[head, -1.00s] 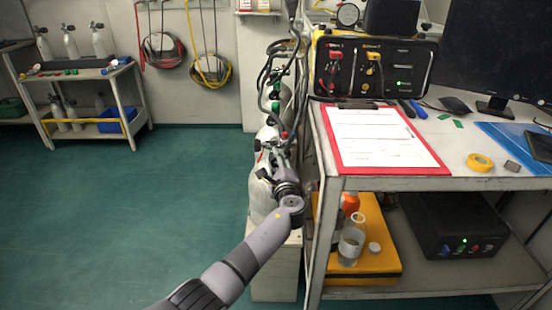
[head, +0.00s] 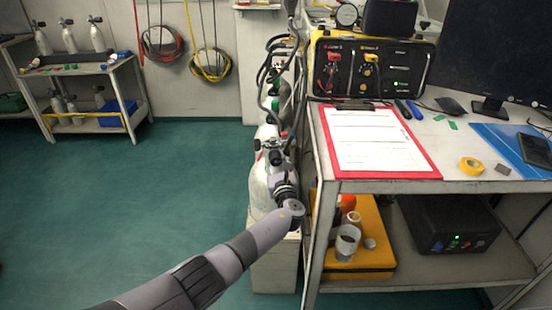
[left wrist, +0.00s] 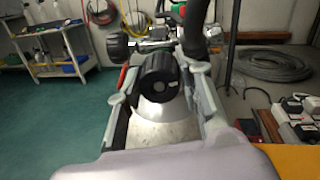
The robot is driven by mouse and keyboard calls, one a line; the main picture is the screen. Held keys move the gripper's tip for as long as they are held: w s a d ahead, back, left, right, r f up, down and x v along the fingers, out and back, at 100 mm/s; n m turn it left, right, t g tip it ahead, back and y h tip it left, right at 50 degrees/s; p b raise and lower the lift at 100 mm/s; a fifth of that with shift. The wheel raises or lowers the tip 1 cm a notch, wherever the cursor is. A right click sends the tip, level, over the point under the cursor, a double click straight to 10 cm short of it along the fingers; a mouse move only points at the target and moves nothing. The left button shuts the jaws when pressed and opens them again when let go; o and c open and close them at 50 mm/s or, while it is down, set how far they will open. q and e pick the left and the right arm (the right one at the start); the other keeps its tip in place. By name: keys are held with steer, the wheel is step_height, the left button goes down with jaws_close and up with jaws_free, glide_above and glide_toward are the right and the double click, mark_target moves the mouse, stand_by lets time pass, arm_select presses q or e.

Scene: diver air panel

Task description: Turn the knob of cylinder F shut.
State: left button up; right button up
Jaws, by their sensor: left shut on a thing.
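The nearest white cylinder (head: 259,187) stands in the row left of the bench, with valve fittings on top. My left gripper (head: 277,158) is at its valve, reaching in from the front. In the left wrist view a round black knob (left wrist: 158,82) sits between the two fingers of my left gripper (left wrist: 157,85), which is shut on it. The cylinder's shiny shoulder (left wrist: 165,125) shows below the knob. A second black knob (left wrist: 117,46) is up and left of it, outside the fingers. I cannot read a letter on the cylinder. My right gripper is out of view.
Dark hoses (head: 268,75) run above the cylinders. The metal bench (head: 420,185) with a red clipboard (head: 378,140) and the air panel (head: 370,68) is close on the right. The green floor (head: 130,200) to the left is clear.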

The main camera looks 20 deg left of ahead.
arm_select(q)
steer(key=shift+m+p, duration=0.5)
steer(key=shift+m, duration=1.3)
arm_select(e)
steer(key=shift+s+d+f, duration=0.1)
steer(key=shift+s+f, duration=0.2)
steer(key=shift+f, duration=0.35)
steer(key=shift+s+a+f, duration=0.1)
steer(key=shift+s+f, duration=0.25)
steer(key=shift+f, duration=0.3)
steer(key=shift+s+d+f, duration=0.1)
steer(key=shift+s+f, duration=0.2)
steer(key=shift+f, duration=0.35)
arm_select(q)
steer(key=o, duration=1.2)
steer(key=shift+c, duration=0.2)
steer(key=shift+s+d+f, duration=0.1)
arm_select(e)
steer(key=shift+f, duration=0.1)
arm_select(q)
steer(key=v, duration=1.1)
steer(key=shift+s, duration=0.4)
steer(key=shift+f, duration=0.1)
